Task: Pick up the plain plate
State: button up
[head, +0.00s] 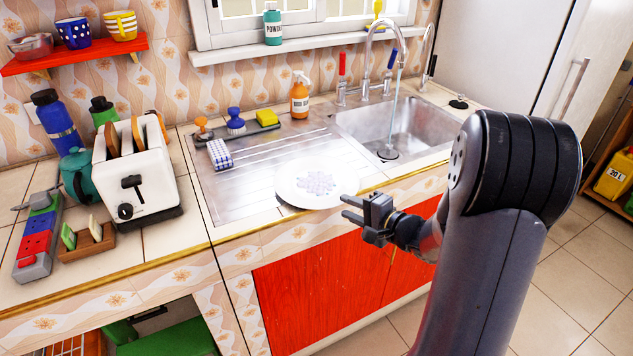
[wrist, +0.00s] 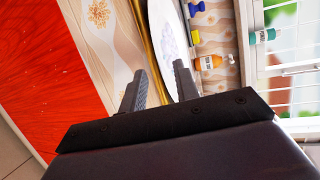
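A round white plate (head: 318,184) with a pale lilac pattern in its middle lies on the front of the metal drainboard, left of the sink; I see no wholly plain plate. In the wrist view the plate (wrist: 172,40) shows at a steep angle beyond my fingertips. My gripper (head: 345,208) is open, just in front of the plate's near right rim, by the counter's front edge. In the wrist view my gripper (wrist: 158,75) has its two fingers apart with nothing held. I cannot tell whether a finger touches the rim.
The sink (head: 395,130) has running water from the tap (head: 378,40). An orange spray bottle (head: 299,95), brushes and a yellow sponge (head: 267,118) stand behind the drainboard. A white toaster (head: 135,172) stands left. Red cabinet doors (head: 330,275) lie below the counter edge.

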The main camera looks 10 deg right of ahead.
aim_at(339, 204)
jog(key=x, duration=0.4)
jog(key=shift+c, duration=0.4)
grip_shut()
